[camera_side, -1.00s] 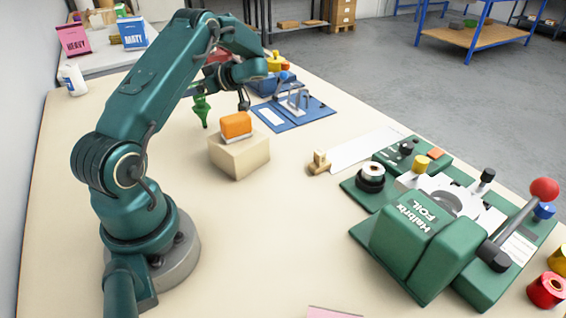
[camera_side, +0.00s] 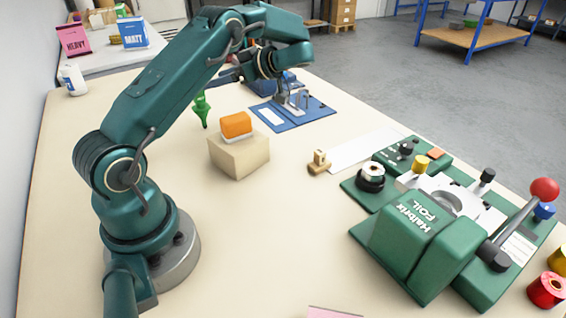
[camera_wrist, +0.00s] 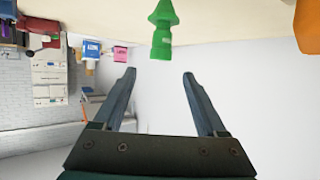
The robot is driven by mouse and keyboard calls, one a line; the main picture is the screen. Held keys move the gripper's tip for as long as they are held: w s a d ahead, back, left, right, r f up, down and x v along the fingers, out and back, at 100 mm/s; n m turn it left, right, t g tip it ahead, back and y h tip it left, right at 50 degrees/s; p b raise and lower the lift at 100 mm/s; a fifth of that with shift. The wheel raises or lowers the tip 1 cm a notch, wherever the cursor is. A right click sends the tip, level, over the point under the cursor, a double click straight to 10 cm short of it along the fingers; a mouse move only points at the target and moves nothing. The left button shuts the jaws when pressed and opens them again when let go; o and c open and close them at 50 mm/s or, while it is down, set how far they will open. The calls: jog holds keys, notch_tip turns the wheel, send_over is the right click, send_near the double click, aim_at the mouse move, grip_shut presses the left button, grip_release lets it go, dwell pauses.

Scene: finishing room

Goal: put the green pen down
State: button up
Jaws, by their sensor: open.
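A green, knobbed, pointed thing (camera_side: 202,109), which I take for the green pen, stands upright on the cream table, narrow end down, left of the beige block. In the wrist view the green pen (camera_wrist: 162,30) shows at top centre, beyond the fingertips and clear of them. My gripper (camera_wrist: 160,74) is open, with nothing between its two fingers. In the side view my gripper (camera_side: 227,77) is above and behind the pen, pointing left, partly blurred into the background.
A beige block (camera_side: 239,158) with an orange-topped piece (camera_side: 236,124) stands just right of the pen. A blue board (camera_side: 318,119) lies behind. The green foil machine (camera_side: 418,232) fills the right side.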

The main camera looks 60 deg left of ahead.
jog(key=d+r+m+t+h, duration=0.1)
jog(key=d+m+t, duration=0.1)
jog(key=d+m, duration=0.1)
jog(key=d+r+m+t+h, duration=0.1)
jog(key=d+m+t, duration=0.1)
jog(key=d+m, duration=0.2)
jog(key=s+d+r+m+t+h, duration=0.1)
jog(key=d+r+m+t+h, duration=0.1)
jog(key=d+m, duration=0.2)
jog(key=shift+d, duration=1)
jog(key=s+d+m+t+h, duration=0.3)
jog(key=s+d+m, duration=0.1)
jog(key=d+m, duration=0.3)
jog(key=s+d+f+m+t+h, duration=0.1)
jog(key=s+d+m+t+h, duration=0.3)
jog(key=d, duration=0.7)
jog(key=m, duration=0.2)
jog(key=shift+s+m, duration=0.15)
jog(key=shift+m, duration=0.25)
jog(key=shift+f, duration=0.1)
